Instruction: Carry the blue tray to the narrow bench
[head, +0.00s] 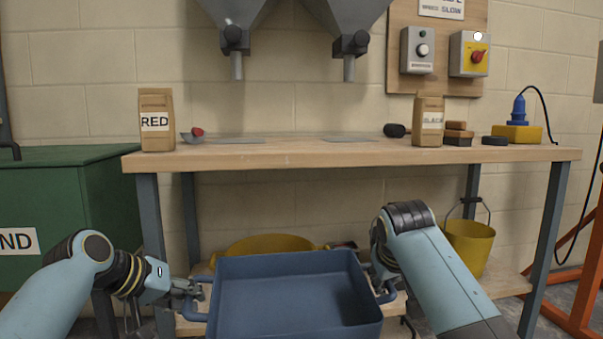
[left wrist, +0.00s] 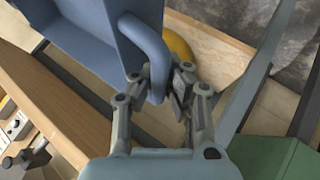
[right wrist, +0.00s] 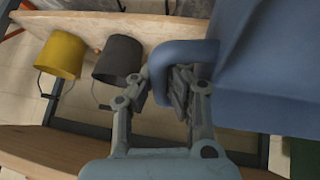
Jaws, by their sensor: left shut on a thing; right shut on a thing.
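The blue tray (head: 295,295) is an empty, deep, open box with a loop handle on each side, held up in front of me at the bottom of the head view. My left gripper (head: 190,292) is shut on its left handle; the handle also shows between the fingers in the left wrist view (left wrist: 155,60). My right gripper (head: 378,278) is shut on the right handle, which shows in the right wrist view (right wrist: 175,55). The wooden-topped bench (head: 340,155) with grey legs stands beyond the tray. I cannot tell whether it is the narrow bench.
On the bench top stand a RED bag (head: 156,120), a BLACK bag (head: 428,121), a scoop (head: 193,135) and a yellow-based blue plug (head: 518,132). The top's middle is mostly clear. A yellow bucket (head: 468,245) and yellow tub (head: 265,245) sit below. A green bin (head: 80,200) stands left, orange frame (head: 590,265) right.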

